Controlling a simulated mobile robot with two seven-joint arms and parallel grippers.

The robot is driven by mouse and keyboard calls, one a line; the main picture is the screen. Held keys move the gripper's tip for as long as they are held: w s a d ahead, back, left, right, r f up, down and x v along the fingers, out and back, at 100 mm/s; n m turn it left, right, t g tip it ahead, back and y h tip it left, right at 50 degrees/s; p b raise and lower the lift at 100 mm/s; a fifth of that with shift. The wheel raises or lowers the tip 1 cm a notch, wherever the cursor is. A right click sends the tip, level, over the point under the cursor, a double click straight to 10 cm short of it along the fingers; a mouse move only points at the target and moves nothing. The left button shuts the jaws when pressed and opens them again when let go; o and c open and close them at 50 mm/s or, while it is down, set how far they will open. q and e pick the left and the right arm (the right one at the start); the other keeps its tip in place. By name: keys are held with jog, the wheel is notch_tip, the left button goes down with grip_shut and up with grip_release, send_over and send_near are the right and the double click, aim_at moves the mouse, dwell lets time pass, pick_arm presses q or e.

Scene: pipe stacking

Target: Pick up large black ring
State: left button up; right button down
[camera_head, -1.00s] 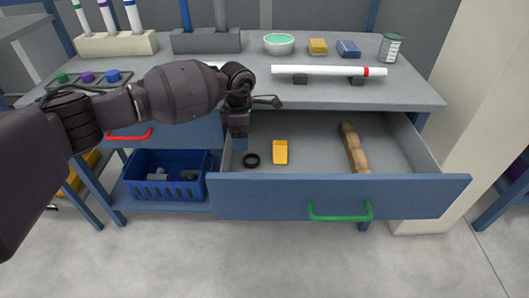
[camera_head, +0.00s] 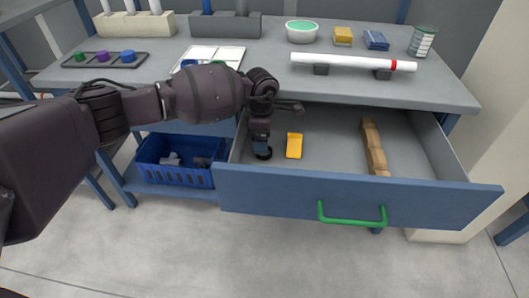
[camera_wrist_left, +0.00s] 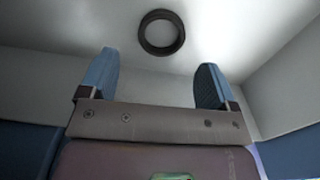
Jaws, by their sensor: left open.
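The black ring (camera_wrist_left: 161,52) lies flat on the floor of the open drawer, past my fingertips in the left wrist view. In the head view only its dark edge (camera_head: 264,157) shows under my left gripper (camera_head: 261,147), which points down into the left part of the drawer. The left gripper's two blue fingers (camera_wrist_left: 154,82) are spread apart with nothing between them, and the ring appears centred a little beyond them. My right gripper is not in view.
The drawer (camera_head: 350,195) with a green handle also holds a yellow block (camera_head: 294,146) and a tan wavy piece (camera_head: 374,150). Its left wall is close to the gripper. A white pipe (camera_head: 345,62) lies on supports on the tabletop above. A blue crate (camera_head: 175,176) sits lower left.

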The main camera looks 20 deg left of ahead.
pick_arm(q)
notch_tip(320, 180, down, 5)
jog(key=shift+b, duration=0.75)
jog(key=shift+r, duration=0.25)
jog(key=shift+c, duration=0.2)
jog(key=c, duration=1)
